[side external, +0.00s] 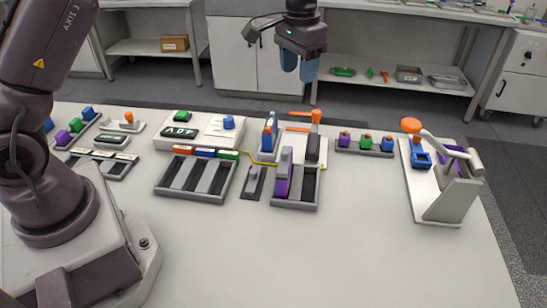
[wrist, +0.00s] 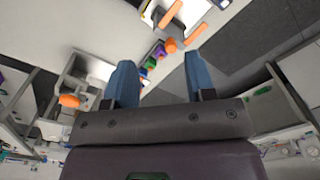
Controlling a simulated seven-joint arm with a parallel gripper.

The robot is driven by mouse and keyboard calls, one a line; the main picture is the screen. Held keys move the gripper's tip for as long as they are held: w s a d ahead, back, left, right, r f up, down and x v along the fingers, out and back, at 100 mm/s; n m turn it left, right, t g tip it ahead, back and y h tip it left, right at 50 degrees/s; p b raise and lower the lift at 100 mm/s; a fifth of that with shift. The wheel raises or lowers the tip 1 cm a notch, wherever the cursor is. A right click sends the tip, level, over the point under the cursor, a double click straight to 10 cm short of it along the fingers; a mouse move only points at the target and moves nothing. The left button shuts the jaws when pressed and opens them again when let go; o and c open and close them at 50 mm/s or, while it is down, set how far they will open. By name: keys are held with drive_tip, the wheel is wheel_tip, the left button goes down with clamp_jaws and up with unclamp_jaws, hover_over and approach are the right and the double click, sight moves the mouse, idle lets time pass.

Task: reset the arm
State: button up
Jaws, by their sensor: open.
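My gripper (side external: 299,66) is raised high above the back of the white table (side external: 330,250) in the side external view. Its two blue fingers point down, stand apart and have nothing between them. In the wrist view my gripper (wrist: 158,85) also shows its blue fingers spread and empty. No object touches the fingers in either view.
On the table stand a grey tray with slots (side external: 197,196), a white cycler box (side external: 203,141), a tray with a purple cell (side external: 296,204), a row of coloured blocks (side external: 364,152) and a lever press (side external: 452,195). The table's front is clear. Shelves stand behind.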

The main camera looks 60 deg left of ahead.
drive_tip(key=s+d+r+t, duration=0.1)
drive_tip(key=s+r, duration=0.4)
drive_tip(key=s, duration=0.9)
drive_tip(key=s+r+t, duration=0.4)
drive_tip(key=s+r, duration=0.1)
drive_tip(key=s, duration=1)
drive_tip(key=shift+d+r+t, duration=0.2)
drive_tip(key=shift+d+t, duration=0.1)
drive_tip(key=shift+d, duration=0.1)
